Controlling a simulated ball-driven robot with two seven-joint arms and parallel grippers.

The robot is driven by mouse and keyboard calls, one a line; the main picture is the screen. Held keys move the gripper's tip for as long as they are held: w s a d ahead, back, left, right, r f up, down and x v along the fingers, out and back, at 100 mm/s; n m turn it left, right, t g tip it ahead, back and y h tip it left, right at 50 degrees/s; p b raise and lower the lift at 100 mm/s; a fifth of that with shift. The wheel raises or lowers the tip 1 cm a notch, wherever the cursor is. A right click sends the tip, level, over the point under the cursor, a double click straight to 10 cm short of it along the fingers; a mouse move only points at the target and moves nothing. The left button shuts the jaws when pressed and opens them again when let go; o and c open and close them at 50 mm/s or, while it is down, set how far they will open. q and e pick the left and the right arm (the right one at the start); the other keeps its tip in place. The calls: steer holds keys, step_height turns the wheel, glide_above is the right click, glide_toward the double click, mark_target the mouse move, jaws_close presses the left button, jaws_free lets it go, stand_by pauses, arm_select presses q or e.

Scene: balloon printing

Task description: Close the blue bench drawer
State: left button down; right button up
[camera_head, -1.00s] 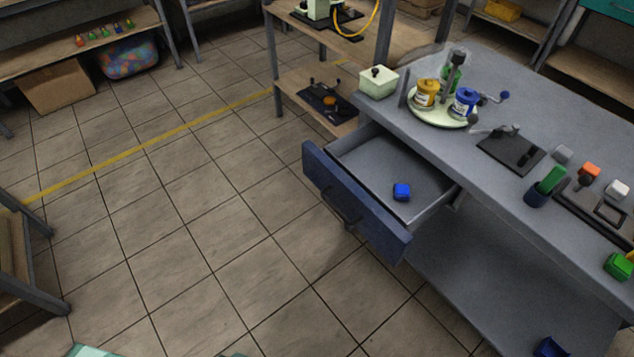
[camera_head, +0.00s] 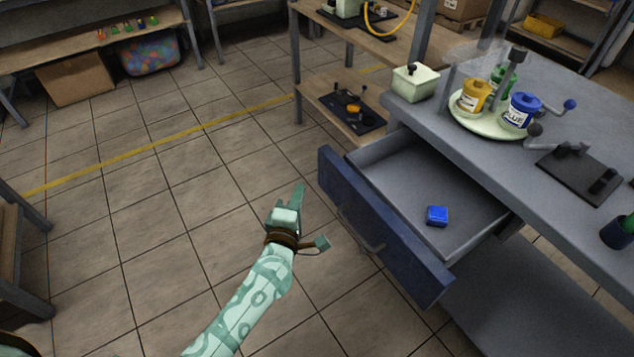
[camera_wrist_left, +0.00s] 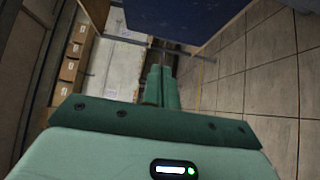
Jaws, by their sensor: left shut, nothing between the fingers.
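The blue bench drawer (camera_head: 375,225) is pulled out from the grey bench, its dark handle (camera_head: 360,232) on the front. A small blue block (camera_head: 437,215) lies inside on the drawer floor. My left gripper (camera_head: 299,188) is shut and empty in front of the drawer, left of its front panel and apart from it in the picture. In the left wrist view the shut fingers (camera_wrist_left: 161,88) point ahead, with a dark blue panel (camera_wrist_left: 180,15) at the top, seemingly the drawer front. My right gripper is not in view.
The bench top (camera_head: 480,160) bears a pale lidded box (camera_head: 414,84), a round tray (camera_head: 468,120) with a yellow and a blue pot, and a black plate (camera_head: 580,175). A wooden shelf (camera_head: 335,110) stands behind the drawer. The tiled floor at left is clear.

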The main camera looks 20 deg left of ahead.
mark_target(320, 169)
arm_select(q)
steer(key=w, duration=0.1)
steer(key=w+d+b, duration=0.1)
steer(key=w, duration=0.1)
steer(key=w+d, duration=0.1)
steer(key=w, duration=0.1)
steer(key=shift+w+f+b, duration=0.1)
steer(key=shift+b, duration=0.2)
steer(key=shift+w+d, duration=0.1)
steer(key=shift+w, duration=0.05)
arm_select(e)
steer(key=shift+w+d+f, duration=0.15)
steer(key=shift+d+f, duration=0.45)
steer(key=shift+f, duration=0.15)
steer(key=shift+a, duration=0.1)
